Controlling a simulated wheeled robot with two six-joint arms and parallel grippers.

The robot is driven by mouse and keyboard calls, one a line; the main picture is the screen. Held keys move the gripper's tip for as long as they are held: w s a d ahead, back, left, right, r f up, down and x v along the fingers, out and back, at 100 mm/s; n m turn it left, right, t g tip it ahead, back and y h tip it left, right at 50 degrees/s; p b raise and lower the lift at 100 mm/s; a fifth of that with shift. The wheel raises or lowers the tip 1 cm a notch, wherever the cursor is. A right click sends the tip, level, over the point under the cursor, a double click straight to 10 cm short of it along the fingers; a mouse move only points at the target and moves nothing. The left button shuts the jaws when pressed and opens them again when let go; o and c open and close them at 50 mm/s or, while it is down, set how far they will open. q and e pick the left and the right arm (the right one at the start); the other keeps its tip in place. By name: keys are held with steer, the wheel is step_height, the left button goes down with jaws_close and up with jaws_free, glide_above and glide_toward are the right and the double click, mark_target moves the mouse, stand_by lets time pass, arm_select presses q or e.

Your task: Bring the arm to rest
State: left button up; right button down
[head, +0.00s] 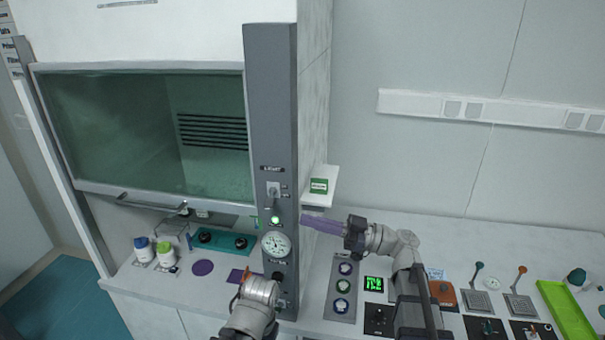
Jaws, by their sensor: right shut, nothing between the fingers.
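My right gripper (304,220) has purple fingers and points left at the grey control column (270,100) of the fume hood. The fingers are shut with nothing between them. Their tips are close to the column's edge, right of a lit green button (275,221); whether they touch the column I cannot tell. My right arm reaches in from the lower right over the bench. My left gripper (243,273) is low in front of the column, with a little orange showing; my own wrist hides most of it.
The column carries a switch (273,190) and a round gauge (276,244). A small shelf (325,196) with a green box (319,186) is just above the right gripper. Bottles (165,254) stand at left. Knob panel (342,287), levers (519,281) and a green tray (562,312) lie right.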

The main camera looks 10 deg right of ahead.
steer(key=s+a+f+m+g+h+b, duration=0.1)
steer(key=s+a+f+m+g+h, duration=0.2)
steer(key=f, duration=0.4)
steer(key=s+a+f+m+g+h+b, duration=0.1)
steer(key=s+a+f+h, duration=0.25)
steer(key=f, duration=0.45)
steer(key=s+a+f+m+g+h+b, duration=0.1)
steer(key=s+a+f+m+h, duration=0.2)
steer(key=f, duration=0.4)
steer(key=s+d+f+m+h+b, duration=0.1)
steer(key=s+d+f+m+h, duration=0.1)
steer(key=f+h, duration=0.4)
steer(key=s+d+f+m+h+b, duration=0.2)
steer(key=s+d+f+m+h, duration=0.1)
steer(key=d+f+h, duration=0.2)
steer(key=shift+s+f+m+h, duration=0.35)
steer(key=shift+m+h, duration=0.05)
steer(key=shift+h, duration=0.25)
